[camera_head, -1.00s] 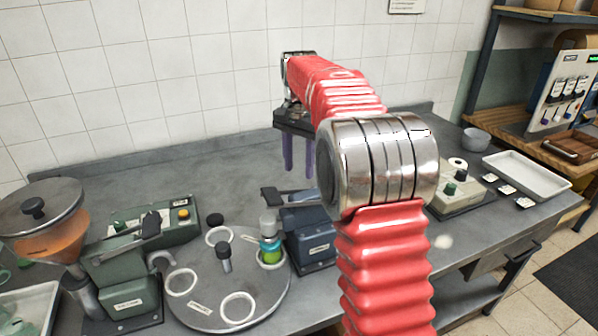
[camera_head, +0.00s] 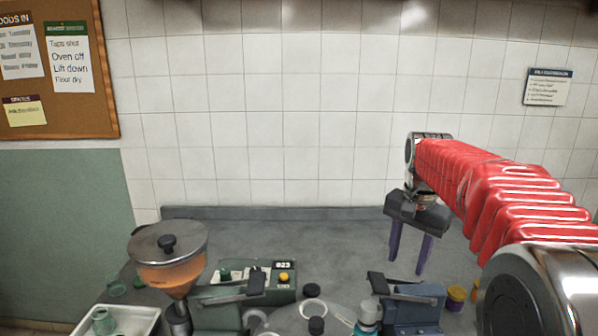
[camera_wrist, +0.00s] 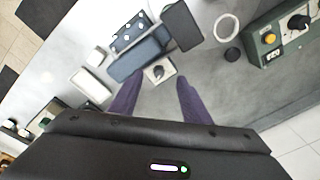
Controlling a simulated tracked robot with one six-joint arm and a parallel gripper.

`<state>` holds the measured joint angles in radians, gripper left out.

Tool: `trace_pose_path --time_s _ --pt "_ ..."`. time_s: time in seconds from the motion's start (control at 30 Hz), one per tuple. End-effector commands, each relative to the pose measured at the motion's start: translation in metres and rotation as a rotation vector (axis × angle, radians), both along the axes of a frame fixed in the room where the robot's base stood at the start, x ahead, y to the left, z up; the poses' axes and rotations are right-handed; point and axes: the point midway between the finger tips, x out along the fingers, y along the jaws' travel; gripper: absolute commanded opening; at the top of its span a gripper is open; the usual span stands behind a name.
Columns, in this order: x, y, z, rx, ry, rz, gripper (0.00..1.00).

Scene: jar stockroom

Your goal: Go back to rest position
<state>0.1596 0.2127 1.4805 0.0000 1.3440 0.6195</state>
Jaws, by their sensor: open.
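My gripper (camera_head: 407,262) hangs from the end of my red arm above the worktop, right of centre in the head view. Its two purple fingers point down, stand apart and hold nothing. In the wrist view my gripper (camera_wrist: 159,82) also shows spread fingers, with grey worktop and a small pale box with a dark knob beyond them. The fingers touch nothing that I can see.
A grey worktop (camera_head: 300,240) runs along the tiled wall. An orange hopper (camera_head: 166,272), a green machine (camera_head: 285,296), a blue machine (camera_head: 412,308) and a teal jar (camera_head: 367,318) stand on it. The worktop's back middle is clear.

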Motion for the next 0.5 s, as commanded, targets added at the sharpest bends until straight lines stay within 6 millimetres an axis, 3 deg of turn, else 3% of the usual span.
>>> trace_pose_path --time_s 0.2,0.5 --pt "-0.039 0.019 0.013 -0.02 -0.055 0.111 0.43" --pt "-0.095 0.041 0.018 -0.052 -0.127 0.262 0.43"
